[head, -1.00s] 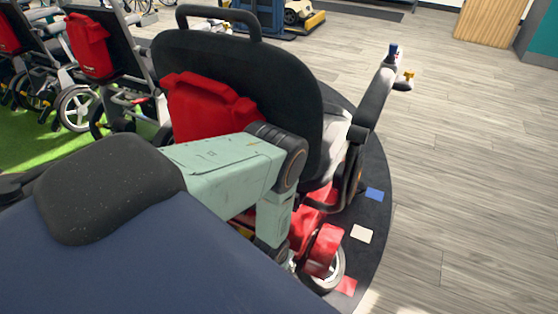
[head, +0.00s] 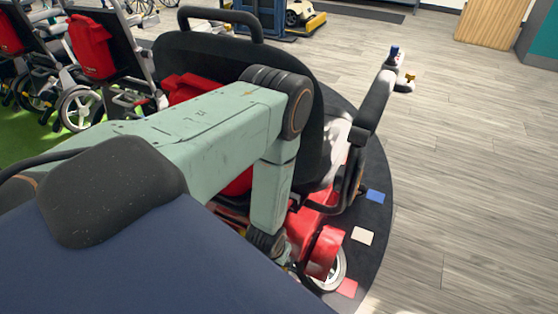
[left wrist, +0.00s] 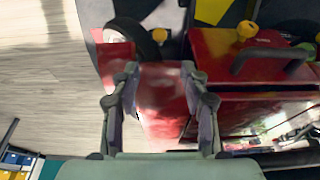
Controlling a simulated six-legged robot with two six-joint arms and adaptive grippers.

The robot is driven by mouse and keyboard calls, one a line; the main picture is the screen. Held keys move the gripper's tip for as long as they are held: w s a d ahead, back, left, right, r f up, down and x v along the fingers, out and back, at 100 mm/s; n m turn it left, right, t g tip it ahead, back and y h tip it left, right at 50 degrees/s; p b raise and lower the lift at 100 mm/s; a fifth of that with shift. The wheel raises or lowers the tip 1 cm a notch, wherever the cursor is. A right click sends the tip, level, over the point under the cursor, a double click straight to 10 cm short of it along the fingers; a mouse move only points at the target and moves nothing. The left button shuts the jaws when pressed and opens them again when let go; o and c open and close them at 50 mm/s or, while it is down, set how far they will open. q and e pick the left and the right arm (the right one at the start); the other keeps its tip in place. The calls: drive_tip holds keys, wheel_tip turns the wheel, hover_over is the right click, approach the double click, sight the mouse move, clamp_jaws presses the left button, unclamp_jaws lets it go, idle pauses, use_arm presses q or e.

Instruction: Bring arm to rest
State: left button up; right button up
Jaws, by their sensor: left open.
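My left arm (head: 190,130), pale green, reaches in from the left behind a red and black mobility scooter (head: 330,250). Its elbow is raised in front of the black seat back, and its lower link hangs down toward the scooter's red rear body. In the left wrist view my left gripper (left wrist: 160,72) is open, with its two fingers spread and nothing held between them. Red scooter bodywork (left wrist: 162,110) shows beyond and between the fingers. Whether they touch it I cannot tell. My right gripper is in neither view.
The scooter stands on a dark round mat (head: 378,225) with coloured squares. Several wheelchairs with red bags (head: 90,45) stand on green flooring at the left. Wood-look floor (head: 460,150) at the right is clear. A wooden cabinet (head: 487,20) stands at the back right.

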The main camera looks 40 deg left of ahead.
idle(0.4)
use_arm(q)
drive_tip(key=s+d+r+m+g+p, duration=0.1)
drive_tip(key=s+d+r, duration=0.15)
drive_tip(key=s, duration=0.35)
drive_tip(key=s+d+r+g+p, duration=0.1)
drive_tip(key=s+d+r, duration=0.15)
drive_tip(key=s, duration=0.25)
drive_tip(key=s+d+r+p, duration=0.1)
drive_tip(key=s+r+p, duration=0.2)
drive_tip(key=r, duration=0.5)
drive_tip(key=s+d+r+m+g+p, duration=0.1)
drive_tip(key=s+r+p, duration=0.2)
drive_tip(key=s+r, duration=0.2)
drive_tip(key=shift+s+d+r+h, duration=0.25)
drive_tip(key=shift+r+h, duration=0.15)
drive_tip(key=shift+r, duration=1.15)
